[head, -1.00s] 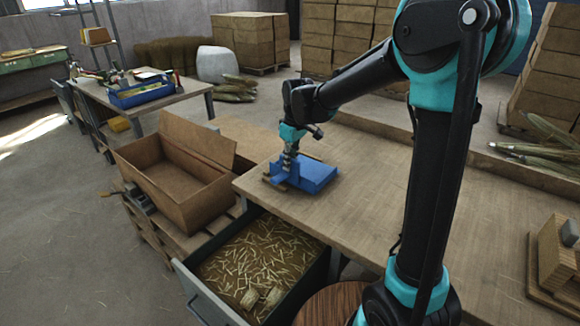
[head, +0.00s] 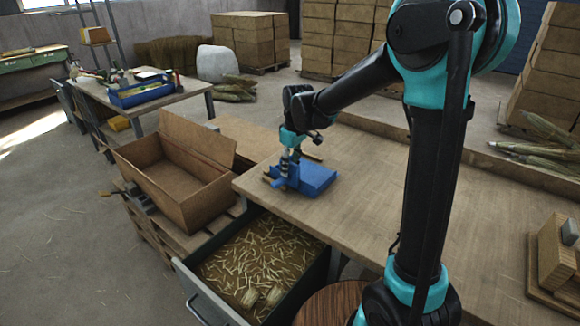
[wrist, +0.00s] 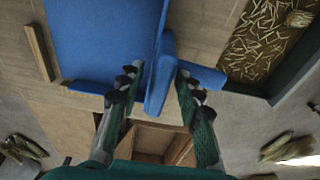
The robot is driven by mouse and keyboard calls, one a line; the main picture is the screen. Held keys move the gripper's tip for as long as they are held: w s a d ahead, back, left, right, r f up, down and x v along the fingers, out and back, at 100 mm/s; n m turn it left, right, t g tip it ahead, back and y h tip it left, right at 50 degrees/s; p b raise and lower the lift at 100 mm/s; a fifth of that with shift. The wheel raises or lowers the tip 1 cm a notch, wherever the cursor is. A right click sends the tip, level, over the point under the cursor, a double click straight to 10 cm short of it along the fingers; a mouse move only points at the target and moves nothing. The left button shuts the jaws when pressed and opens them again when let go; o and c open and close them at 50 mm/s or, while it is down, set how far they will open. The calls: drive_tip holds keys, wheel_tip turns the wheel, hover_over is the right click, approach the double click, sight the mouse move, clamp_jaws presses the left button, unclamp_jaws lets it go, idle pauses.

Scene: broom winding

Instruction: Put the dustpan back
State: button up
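The blue dustpan (head: 318,176) lies on the workbench (head: 410,215) near its left end. In the wrist view its broad pan (wrist: 100,40) fills the upper left, and its upright blue handle part (wrist: 160,78) stands between my fingers. My gripper (head: 286,178) reaches down at the dustpan's left side. In the wrist view my gripper (wrist: 157,82) has its fingers apart, one on each side of the handle. A gap shows on the left side; the right finger is close to the handle, and contact there is unclear.
An open drawer (head: 262,262) of straw is below the bench edge. An open cardboard box (head: 178,178) stands on a pallet to the left. A wooden block fixture (head: 553,262) sits at the bench's right. The bench middle is clear.

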wheel_tip(320, 180, up, 12)
drive_tip(key=d, duration=0.1)
drive_tip(key=shift+s, duration=0.4)
drive_tip(key=shift+d, duration=0.1)
idle(2.4)
